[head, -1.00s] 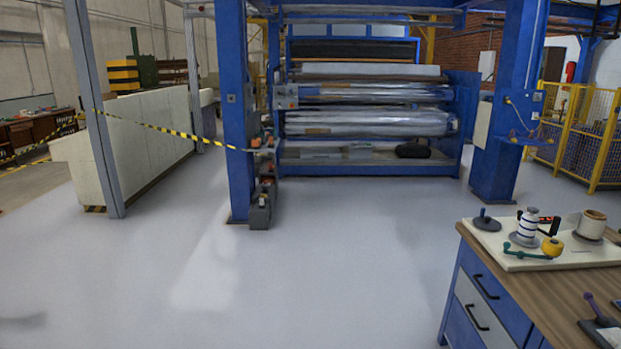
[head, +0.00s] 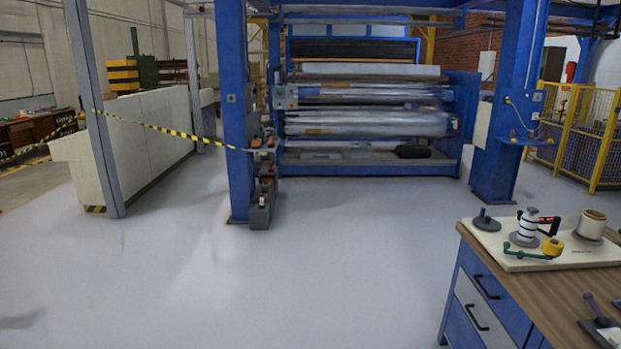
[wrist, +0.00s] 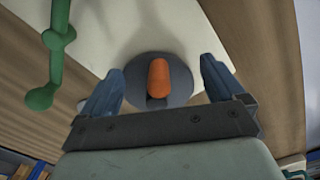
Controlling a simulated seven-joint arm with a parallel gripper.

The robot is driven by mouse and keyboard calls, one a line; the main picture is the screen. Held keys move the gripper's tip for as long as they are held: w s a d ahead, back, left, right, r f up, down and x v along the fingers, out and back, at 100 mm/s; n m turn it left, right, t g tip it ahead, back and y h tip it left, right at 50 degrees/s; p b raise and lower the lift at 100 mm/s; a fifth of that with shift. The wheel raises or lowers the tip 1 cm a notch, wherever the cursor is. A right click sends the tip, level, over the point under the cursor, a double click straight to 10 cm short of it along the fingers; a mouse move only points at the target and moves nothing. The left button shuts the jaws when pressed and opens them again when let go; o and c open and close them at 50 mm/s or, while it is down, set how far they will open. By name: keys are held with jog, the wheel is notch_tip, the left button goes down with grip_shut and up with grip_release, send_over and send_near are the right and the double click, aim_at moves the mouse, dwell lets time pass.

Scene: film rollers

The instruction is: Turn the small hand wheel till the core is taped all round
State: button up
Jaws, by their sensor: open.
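In the wrist view, an orange knob (wrist: 158,77) stands on a round grey disc (wrist: 180,92), apparently the small hand wheel. My gripper (wrist: 161,75) is open, with one blue finger on each side of the knob and visible gaps to both. In the head view, a dark disc with an upright knob (head: 487,222) sits at the left end of the pale board (head: 515,262). A white cylinder with dark bands (head: 527,225), perhaps the core, stands on a grey base beside it. A yellow roll (head: 552,246) sits by a green arm (head: 522,252). My gripper cannot be made out in the head view.
A cream roll (head: 592,224) stands on a grey base at the board's back right. The wooden bench (head: 545,290) also carries a purple-handled tool (head: 594,305). The green arm (wrist: 55,50) shows at left in the wrist view. The grey floor (head: 320,260) is open.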

jog(key=shift+r, duration=3.5)
